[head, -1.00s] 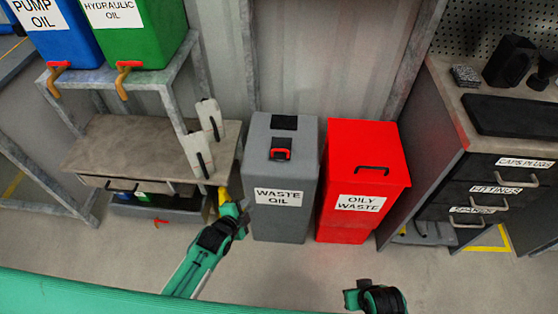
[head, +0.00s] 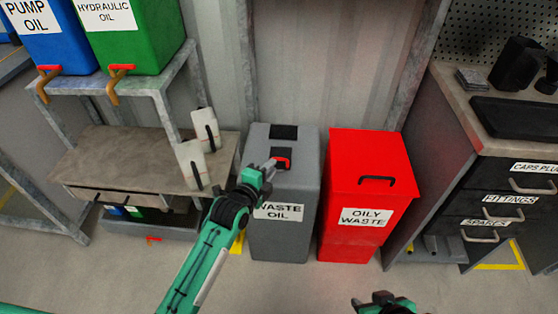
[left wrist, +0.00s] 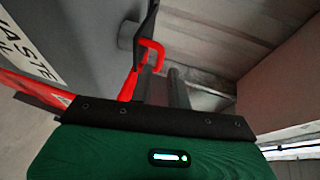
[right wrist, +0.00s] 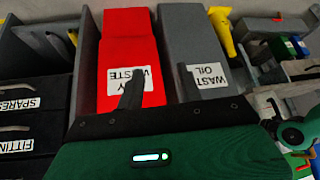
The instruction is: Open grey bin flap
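The grey waste oil bin (head: 290,222) stands upright on the floor by the wall. A red handle (head: 284,162) sits on the flap at its top, which looks shut. My left gripper (head: 272,167) is just beside the handle, partly covering the bin's label. In the left wrist view the red handle (left wrist: 153,55) is close to the grey fingers (left wrist: 163,88). A gap shows between those fingers, and I cannot tell whether they touch the handle. My right gripper (right wrist: 158,85) is open and empty. In the head view it shows at the bottom edge (head: 372,303).
A red oily waste bin (head: 350,228) stands right beside the grey one. A low bench (head: 120,160) is on the left, under blue and green oil containers. A drawer cabinet (head: 460,215) is on the right. The floor in front of the bins is clear.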

